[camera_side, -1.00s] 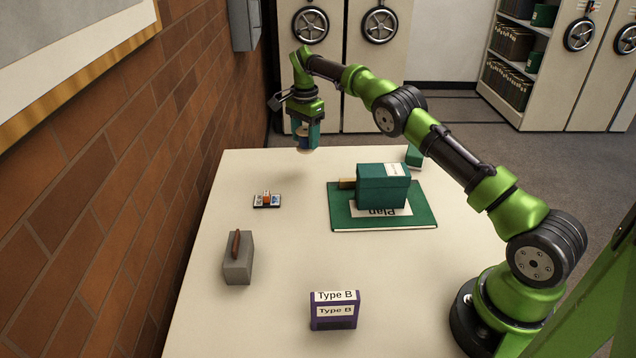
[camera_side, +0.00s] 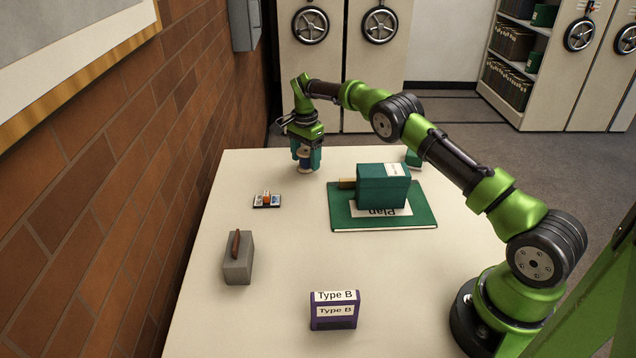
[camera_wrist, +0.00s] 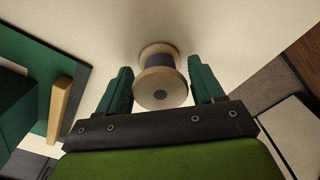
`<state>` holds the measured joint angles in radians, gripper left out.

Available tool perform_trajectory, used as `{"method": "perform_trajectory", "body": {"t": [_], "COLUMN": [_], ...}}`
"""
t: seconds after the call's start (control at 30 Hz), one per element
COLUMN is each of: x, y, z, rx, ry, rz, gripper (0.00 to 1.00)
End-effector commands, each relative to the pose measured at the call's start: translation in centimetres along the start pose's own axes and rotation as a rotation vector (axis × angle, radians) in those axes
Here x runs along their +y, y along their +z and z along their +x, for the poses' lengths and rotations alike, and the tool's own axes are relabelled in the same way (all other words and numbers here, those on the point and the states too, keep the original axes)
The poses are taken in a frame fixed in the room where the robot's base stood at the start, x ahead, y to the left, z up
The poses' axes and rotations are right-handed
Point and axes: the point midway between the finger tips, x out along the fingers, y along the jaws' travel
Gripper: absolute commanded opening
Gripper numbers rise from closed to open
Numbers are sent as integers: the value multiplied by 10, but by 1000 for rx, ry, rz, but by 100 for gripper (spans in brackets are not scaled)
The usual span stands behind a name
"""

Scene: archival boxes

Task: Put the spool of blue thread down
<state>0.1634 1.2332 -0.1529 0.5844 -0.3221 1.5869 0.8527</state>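The spool of blue thread (camera_wrist: 160,74) stands upright on the pale table (camera_wrist: 225,25) near its far left corner. It has pale wooden ends and a dark blue-grey wound middle. In the side view the spool (camera_side: 305,163) is between the teal fingers of my gripper (camera_side: 306,158). In the wrist view my gripper (camera_wrist: 162,82) has one finger on each side of the spool, with what looks like a narrow gap at the sides. The fingers look open around it. The spool's lower end seems to rest on the table.
A teal box (camera_side: 381,188) lies on a green book (camera_side: 345,218) marked "Plan", right of the spool. A small multicoloured item (camera_side: 267,201), a grey block with a brown handle (camera_side: 238,265) and a purple "Type B" box (camera_side: 334,313) stand nearer. A brick wall (camera_side: 100,200) is at left.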

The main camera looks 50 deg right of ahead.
Motion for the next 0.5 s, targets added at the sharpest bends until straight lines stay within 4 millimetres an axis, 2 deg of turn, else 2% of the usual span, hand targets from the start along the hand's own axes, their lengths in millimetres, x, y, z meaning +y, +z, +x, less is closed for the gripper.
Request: {"method": "perform_trajectory", "body": {"t": [0.03,0.07,0.33,0.5], "x": [0,0,0,-1], "y": [0,0,0,0], "z": [0,0,-1,-18], "rx": [0,0,0,1], "ry": [0,0,-1,-5], "rz": [0,0,-1,-2], "gripper": [75,79,79,79]}}
